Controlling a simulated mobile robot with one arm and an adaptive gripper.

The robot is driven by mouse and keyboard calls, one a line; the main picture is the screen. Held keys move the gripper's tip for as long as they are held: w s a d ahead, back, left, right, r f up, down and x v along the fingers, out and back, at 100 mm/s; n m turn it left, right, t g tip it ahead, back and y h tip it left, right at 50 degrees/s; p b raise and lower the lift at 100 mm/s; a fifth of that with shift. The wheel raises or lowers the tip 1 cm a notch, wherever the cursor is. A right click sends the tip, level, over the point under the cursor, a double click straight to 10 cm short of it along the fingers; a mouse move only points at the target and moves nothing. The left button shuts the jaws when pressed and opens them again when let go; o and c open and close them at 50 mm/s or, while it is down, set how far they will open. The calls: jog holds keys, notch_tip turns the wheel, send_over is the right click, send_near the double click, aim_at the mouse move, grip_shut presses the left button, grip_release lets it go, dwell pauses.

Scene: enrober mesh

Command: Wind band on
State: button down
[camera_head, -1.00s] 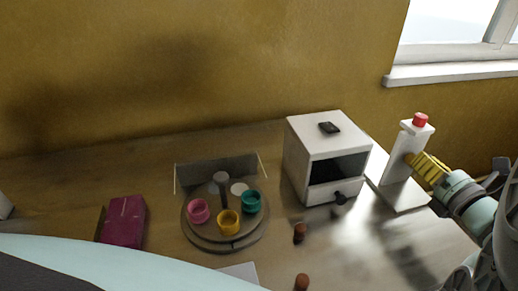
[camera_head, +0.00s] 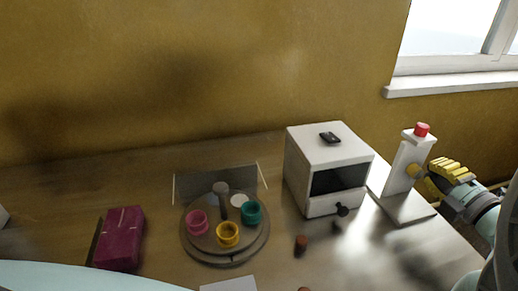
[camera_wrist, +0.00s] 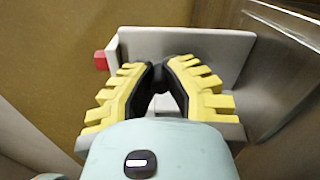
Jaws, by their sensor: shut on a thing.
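A white upright stand (camera_head: 405,165) with a red button (camera_head: 421,129) on top rises from a flat white base (camera_head: 406,210) at the right of the table. My gripper (camera_head: 426,174), with ribbed yellow fingers, reaches in from the right. In the wrist view my gripper (camera_wrist: 164,72) has its tips close together against the stand (camera_wrist: 225,48). I cannot make out a band.
Left of the stand is a white box oven (camera_head: 328,150) with a dark opening. A round grey turntable (camera_head: 226,258) bears pink, yellow and teal cups. A maroon box (camera_head: 120,238) lies at left. A brown piece (camera_head: 301,243) stands in front of the oven.

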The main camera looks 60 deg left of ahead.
jog(key=m+p, duration=0.1)
jog(key=m, duration=0.2)
jog(key=f+m+p, duration=0.1)
jog(key=m+p, duration=0.1)
jog(key=m, duration=0.2)
jog(key=w+f+m+p, duration=0.1)
jog(key=m, duration=0.2)
jog(key=shift+m+p, duration=0.35)
jog(key=shift+m, duration=0.05)
jog(key=shift+d+f, duration=0.1)
jog(key=c, duration=0.9)
grip_release()
jog(key=shift+c, duration=0.2)
jog(key=shift+d, duration=0.1)
jog(key=v, duration=1.2)
jog(key=shift+w, duration=0.1)
